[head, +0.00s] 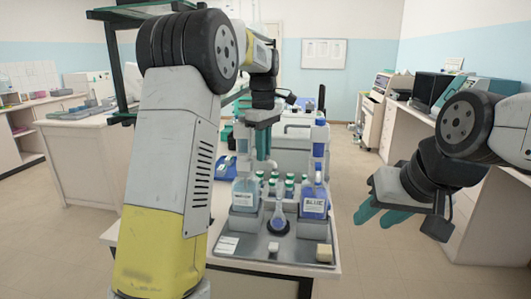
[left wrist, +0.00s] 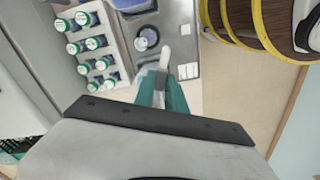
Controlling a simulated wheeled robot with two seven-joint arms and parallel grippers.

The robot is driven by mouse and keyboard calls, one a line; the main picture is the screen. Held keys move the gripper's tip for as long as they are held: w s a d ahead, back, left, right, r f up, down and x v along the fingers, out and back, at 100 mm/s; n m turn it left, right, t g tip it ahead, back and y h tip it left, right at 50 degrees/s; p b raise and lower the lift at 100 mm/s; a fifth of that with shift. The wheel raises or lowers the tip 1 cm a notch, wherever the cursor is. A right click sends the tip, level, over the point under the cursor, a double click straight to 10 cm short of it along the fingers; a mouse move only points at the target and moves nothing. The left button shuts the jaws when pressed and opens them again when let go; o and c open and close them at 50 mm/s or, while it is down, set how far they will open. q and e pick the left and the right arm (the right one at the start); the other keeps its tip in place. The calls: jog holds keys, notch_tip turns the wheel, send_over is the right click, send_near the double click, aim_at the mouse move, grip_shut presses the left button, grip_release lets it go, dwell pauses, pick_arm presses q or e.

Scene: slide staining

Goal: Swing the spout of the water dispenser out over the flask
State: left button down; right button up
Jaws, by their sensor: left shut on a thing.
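The water dispenser (head: 245,194), a clear bottle with pale blue liquid and a white label, stands at the left of a grey tray. A round glass flask (head: 279,216) sits right of it in a dark holder; it also shows in the left wrist view (left wrist: 147,38). My left gripper (head: 263,156) is above and behind the flask in the head view. In the left wrist view its teal fingers (left wrist: 162,85) are shut on the white spout (left wrist: 164,57), which lies just beside the flask there. My right gripper (head: 380,217) is empty, its fingers apart, off to the right.
A similar dispenser labelled BLUE (head: 314,203) stands right of the flask. Several green-capped bottles (left wrist: 94,43) stand in a rack behind. The grey tray (head: 262,250) carries a card and a beige block. The floor right of the table is free.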

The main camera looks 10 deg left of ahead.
pick_arm(q)
jog(key=shift+w+d+n, duration=0.2)
jog(key=shift+w+n, duration=0.55)
jog(key=shift+n, duration=0.5)
jog(key=shift+w+d+n, duration=0.15)
jog(key=shift+w+n, duration=0.6)
jog(key=shift+n, duration=0.5)
jog(key=c, duration=1.4)
grip_release()
jog(key=shift+o, duration=0.2)
notch_tip(320, 180, up, 8)
